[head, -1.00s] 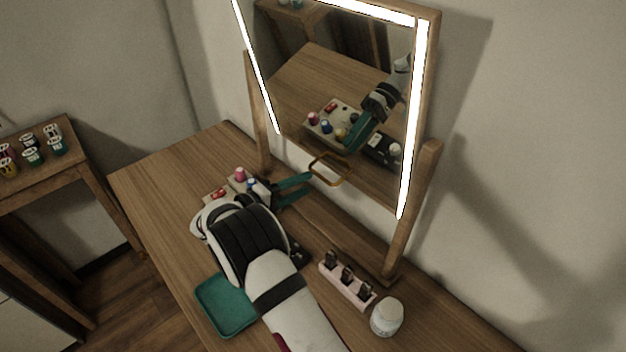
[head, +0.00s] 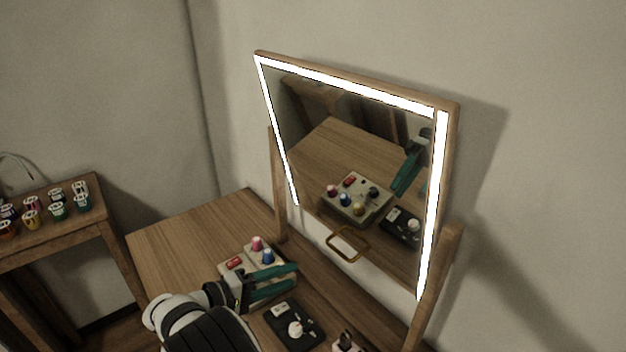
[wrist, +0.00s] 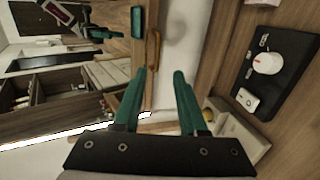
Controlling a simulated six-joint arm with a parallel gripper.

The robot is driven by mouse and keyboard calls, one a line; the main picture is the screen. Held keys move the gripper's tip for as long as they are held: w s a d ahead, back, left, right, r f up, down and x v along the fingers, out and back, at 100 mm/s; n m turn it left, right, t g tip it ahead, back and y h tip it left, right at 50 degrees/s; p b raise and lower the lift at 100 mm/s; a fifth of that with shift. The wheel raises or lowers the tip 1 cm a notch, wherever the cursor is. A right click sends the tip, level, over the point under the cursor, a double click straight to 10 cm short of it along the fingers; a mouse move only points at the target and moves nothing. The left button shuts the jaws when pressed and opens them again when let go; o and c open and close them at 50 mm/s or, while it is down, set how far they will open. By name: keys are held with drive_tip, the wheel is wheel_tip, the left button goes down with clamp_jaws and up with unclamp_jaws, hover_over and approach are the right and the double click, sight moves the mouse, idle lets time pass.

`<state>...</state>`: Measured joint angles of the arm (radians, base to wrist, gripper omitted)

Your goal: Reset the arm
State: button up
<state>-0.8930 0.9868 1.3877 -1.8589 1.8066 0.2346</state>
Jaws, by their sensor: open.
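My gripper (head: 297,277) has two teal fingers, spread apart with nothing between them. In the head view it hangs above the wooden table, pointing right, in front of a grey control box (head: 228,294) with red, pink and blue controls. My white and black arm comes in from the bottom edge and hides part of the table. The gripper's reflection shows in the mirror (head: 350,150). In the wrist view the open fingers (wrist: 159,74) show no object held.
A black panel with a white knob (head: 295,328) lies right of the gripper; the panel also shows in the wrist view (wrist: 278,85). A brass-coloured loop handle (head: 347,258) sits at the mirror's bottom edge. A side shelf (head: 50,236) at left holds several small pots.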

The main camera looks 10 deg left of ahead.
drive_tip(key=s+d+r+m+g+y, duration=0.1)
drive_tip(key=s+d+r+m+g, duration=0.2)
drive_tip(key=d, duration=0.4)
drive_tip(key=s+d+r+m+g+y, duration=0.1)
drive_tip(key=s+d+m+g, duration=0.1)
drive_tip(key=s+d+g, duration=0.3)
drive_tip(key=s+d+r+m+g+y, duration=0.1)
drive_tip(key=s+d+r+m+g, duration=0.2)
drive_tip(key=d, duration=0.5)
drive_tip(key=s+a+f+m+y, duration=0.1)
drive_tip(key=s+m+y, duration=0.5)
drive_tip(key=s, duration=1.5)
drive_tip(key=a+y, duration=0.1)
drive_tip(key=y, duration=0.3)
drive_tip(key=shift+f, duration=0.35)
